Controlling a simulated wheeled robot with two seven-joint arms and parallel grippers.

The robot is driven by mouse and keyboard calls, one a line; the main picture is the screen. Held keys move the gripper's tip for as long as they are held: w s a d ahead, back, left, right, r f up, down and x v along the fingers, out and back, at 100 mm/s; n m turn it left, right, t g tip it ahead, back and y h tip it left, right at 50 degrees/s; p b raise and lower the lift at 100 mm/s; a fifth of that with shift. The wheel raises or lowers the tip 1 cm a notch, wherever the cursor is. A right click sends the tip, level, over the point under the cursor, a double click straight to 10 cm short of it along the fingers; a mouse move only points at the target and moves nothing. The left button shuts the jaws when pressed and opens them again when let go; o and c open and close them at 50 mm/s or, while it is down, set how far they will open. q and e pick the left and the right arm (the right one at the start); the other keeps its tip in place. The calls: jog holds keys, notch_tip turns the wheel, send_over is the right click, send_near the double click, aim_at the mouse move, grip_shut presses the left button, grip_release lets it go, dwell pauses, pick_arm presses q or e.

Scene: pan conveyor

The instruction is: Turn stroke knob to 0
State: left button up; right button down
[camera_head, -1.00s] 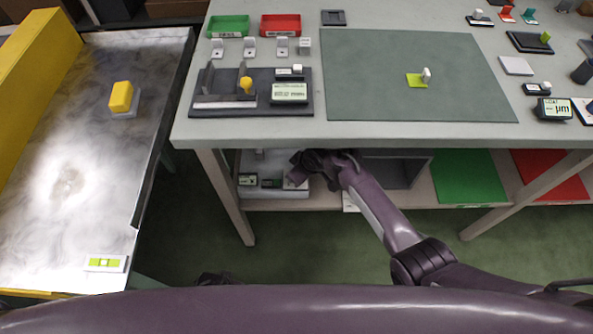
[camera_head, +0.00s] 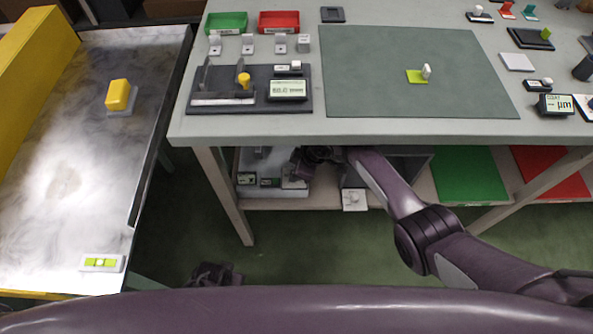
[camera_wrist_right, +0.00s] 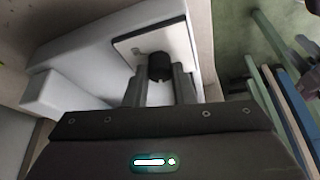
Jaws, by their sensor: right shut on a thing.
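The black round stroke knob (camera_wrist_right: 160,66) sits on a pale square plate on a white device (camera_wrist_right: 85,75) in the right wrist view. A small light mark shows at the knob's lower edge. No scale numbers can be read. My right gripper (camera_wrist_right: 159,86) has one finger on each side of the knob and is shut on it. In the head view my right arm reaches under the table, and its gripper (camera_head: 305,160) is at the lower shelf in front of the white device (camera_head: 293,186). The knob is hidden there. My left gripper cannot be made out.
The table top (camera_head: 400,127) overhangs the shelf and my right forearm. A table leg (camera_head: 228,195) stands left of the device. A grey box (camera_head: 405,168) and a green panel (camera_head: 470,175) are to the right. The conveyor (camera_head: 60,225) is at the left.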

jog(key=c, duration=1.2)
grip_release()
pick_arm(q)
jog(key=shift+s+f, duration=0.1)
jog(key=shift+s, duration=0.05)
jog(key=shift+s, duration=0.15)
